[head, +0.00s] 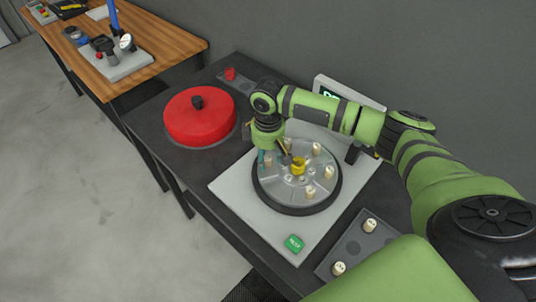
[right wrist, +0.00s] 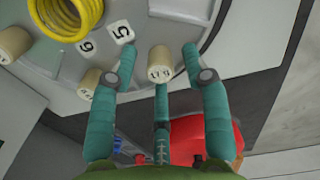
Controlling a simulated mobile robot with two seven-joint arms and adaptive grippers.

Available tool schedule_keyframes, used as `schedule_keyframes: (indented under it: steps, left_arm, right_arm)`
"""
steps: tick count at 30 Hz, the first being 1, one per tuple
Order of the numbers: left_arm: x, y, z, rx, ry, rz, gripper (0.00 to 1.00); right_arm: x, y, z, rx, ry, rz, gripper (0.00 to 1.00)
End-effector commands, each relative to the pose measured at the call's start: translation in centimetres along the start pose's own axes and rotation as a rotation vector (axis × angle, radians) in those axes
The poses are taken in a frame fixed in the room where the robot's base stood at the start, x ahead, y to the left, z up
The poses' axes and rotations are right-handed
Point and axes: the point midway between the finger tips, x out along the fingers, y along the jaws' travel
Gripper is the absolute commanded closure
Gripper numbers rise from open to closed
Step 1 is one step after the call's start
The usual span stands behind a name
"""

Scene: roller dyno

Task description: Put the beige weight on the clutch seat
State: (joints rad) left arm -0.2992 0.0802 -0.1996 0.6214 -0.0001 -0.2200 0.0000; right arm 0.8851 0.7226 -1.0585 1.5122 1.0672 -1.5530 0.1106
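A round grey clutch disc (head: 272,182) carries several beige weights around a yellow spring (head: 298,166). One beige weight (head: 316,148) stands at its back, another (head: 310,191) at its front. My right gripper (head: 268,158) points down over the disc's left rim. In the right wrist view its teal fingers (right wrist: 160,50) are spread, with a beige weight (right wrist: 160,66) between the tips and gaps at both sides. Two more beige weights (right wrist: 91,82) (right wrist: 13,44) show to the left there. I cannot tell which place is the clutch seat. My left gripper is not in view.
A plate at the front right holds two beige weights (head: 370,225) (head: 338,268). A red drum (head: 200,116) stands left of the disc, with a red button (head: 230,73) behind it. A green button (head: 293,243) is at the front. A display (head: 346,92) stands behind.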

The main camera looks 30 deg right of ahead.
Motion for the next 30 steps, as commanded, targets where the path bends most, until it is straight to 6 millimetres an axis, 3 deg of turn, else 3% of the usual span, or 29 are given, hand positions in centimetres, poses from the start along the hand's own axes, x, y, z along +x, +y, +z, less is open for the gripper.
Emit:
schedule_keyframes:
  steps: [8, 21, 30]
  left_arm:
    - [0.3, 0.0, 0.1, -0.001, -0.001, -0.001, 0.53]
    - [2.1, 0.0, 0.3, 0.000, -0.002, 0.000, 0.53]
    - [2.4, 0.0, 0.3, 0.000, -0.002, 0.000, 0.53]
  right_arm:
    - [-1.1, 0.0, -0.1, -0.001, 0.003, 0.000, 0.53]
    - [-9.9, 0.0, -0.1, -0.001, 0.004, 0.001, 0.53]
    - [-12.3, 0.0, 0.0, 0.001, 0.000, 0.000, 0.53]
